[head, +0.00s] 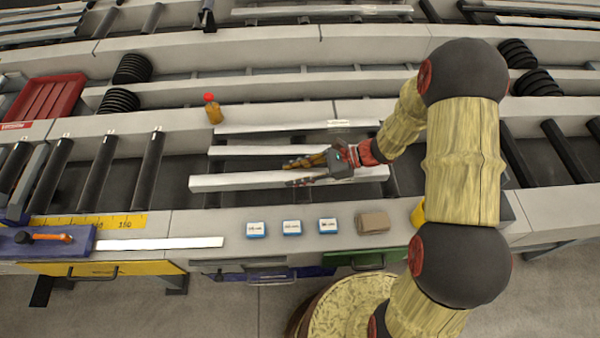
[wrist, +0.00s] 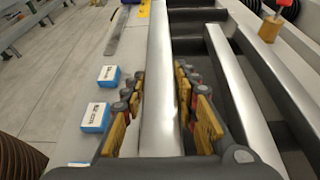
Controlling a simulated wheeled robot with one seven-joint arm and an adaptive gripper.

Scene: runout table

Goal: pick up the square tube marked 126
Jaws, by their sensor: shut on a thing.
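My gripper (head: 294,173) is shut on the nearest of several pale metal bars, a thick square tube (head: 225,183) lying left to right over the dark rollers. In the wrist view the fingers (wrist: 160,85) stand on both sides of this tube (wrist: 159,50), which runs away between them. No number is readable on it, so I cannot tell whether it is the tube marked 126. I cannot tell whether it rests or is slightly raised. Behind it are a thinner bar (head: 250,151) and another bar (head: 270,129), partly hidden by my arm.
Blue-and-white boxes (head: 291,228) and a brown block (head: 373,222) stand on the front ledge. A yellow scale (head: 120,222) and a flat strip (head: 160,243) lie at front left.

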